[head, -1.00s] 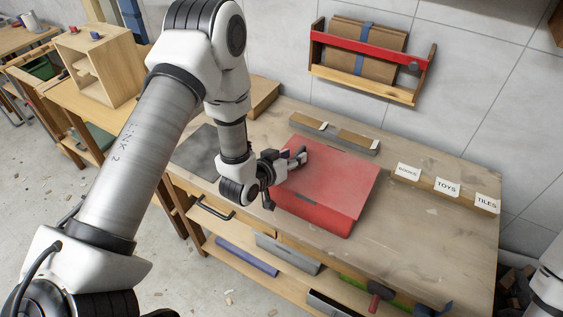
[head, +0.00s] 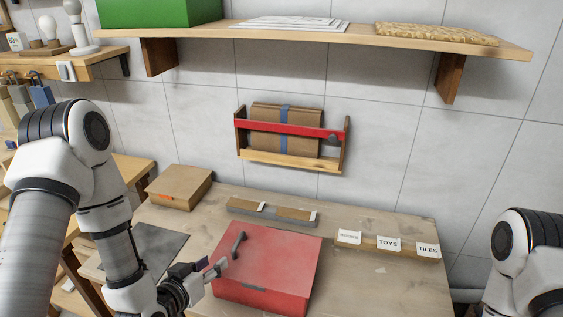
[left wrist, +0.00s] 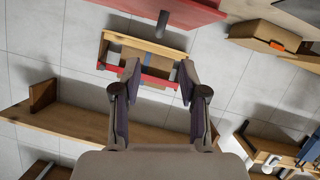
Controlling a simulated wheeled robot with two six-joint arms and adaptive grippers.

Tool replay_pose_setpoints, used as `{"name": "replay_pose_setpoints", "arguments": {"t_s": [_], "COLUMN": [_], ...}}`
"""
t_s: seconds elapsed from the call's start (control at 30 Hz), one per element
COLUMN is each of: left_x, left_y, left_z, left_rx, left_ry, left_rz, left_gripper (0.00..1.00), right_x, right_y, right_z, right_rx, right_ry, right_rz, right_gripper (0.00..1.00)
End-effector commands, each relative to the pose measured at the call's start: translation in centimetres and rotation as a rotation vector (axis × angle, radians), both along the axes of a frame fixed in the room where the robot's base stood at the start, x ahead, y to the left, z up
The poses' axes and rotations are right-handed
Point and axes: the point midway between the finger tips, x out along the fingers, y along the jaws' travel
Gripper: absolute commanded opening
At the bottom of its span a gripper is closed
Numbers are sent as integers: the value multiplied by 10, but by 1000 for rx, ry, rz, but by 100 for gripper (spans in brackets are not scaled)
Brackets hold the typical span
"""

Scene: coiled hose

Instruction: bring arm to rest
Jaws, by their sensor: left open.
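My left arm comes in from the left in the head view. Its gripper (head: 208,268) is at the left edge of a red box (head: 270,265), beside the box's dark handle (head: 239,243). In the left wrist view the fingers of my left gripper (left wrist: 158,72) stand apart with nothing between them. That view is upside down; the red box (left wrist: 190,8) and its handle (left wrist: 162,22) are at the top, clear of the fingers. Part of my right arm shows at the right edge of the head view; its gripper is out of view.
The red box stands on a wooden workbench (head: 385,290). Behind are a cardboard box (head: 180,188), a grey tray (head: 270,216) and labelled blocks (head: 388,244). A wall rack (head: 290,140) hangs under a long shelf (head: 340,40). The bench's right part is clear.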

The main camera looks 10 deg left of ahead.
Motion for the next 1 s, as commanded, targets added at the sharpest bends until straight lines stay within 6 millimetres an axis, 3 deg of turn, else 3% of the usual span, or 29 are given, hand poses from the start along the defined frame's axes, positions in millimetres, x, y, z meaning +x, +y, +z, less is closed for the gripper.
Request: {"name": "replay_pose_setpoints", "arguments": {"t_s": [0.07, 0.13, 0.23, 0.3, 0.4, 0.47, 0.5, 0.63, 1.0], "left_x": [-6, -18, -50, -86, -147, -182, -198, -229, -232], "left_y": [-2, -12, -28, -34, -35, -30, -26, -19, -19], "left_z": [-14, -41, -103, -151, -206, -225, -228, -231, -231], "left_rx": [4, 24, 83, 131, 194, 222, 229, 219, 215], "left_ry": [26, 81, 247, 432, 726, 896, 986, 1150, 1167], "left_rz": [-7, -41, -99, -132, -152, -142, -122, -78, -76], "left_gripper": [43, 43, 43, 43, 43, 43, 43, 43, 43], "right_x": [0, 0, 0, 0, 0, 0, 0, 0, 0], "right_y": [0, 0, 0, 0, 0, 0, 0, 0, 0], "right_z": [-3, -7, -14, -17, -20, -21, -20, -19, -19], "right_rx": [0, 0, 0, 0, 0, 0, 0, 0, 0], "right_ry": [0, 0, 0, 0, 0, 0, 0, 0, 0], "right_rz": [0, 0, 0, 0, 0, 0, 0, 0, 0], "right_gripper": [40, 40, 40, 40, 40, 40, 40, 40, 40]}}
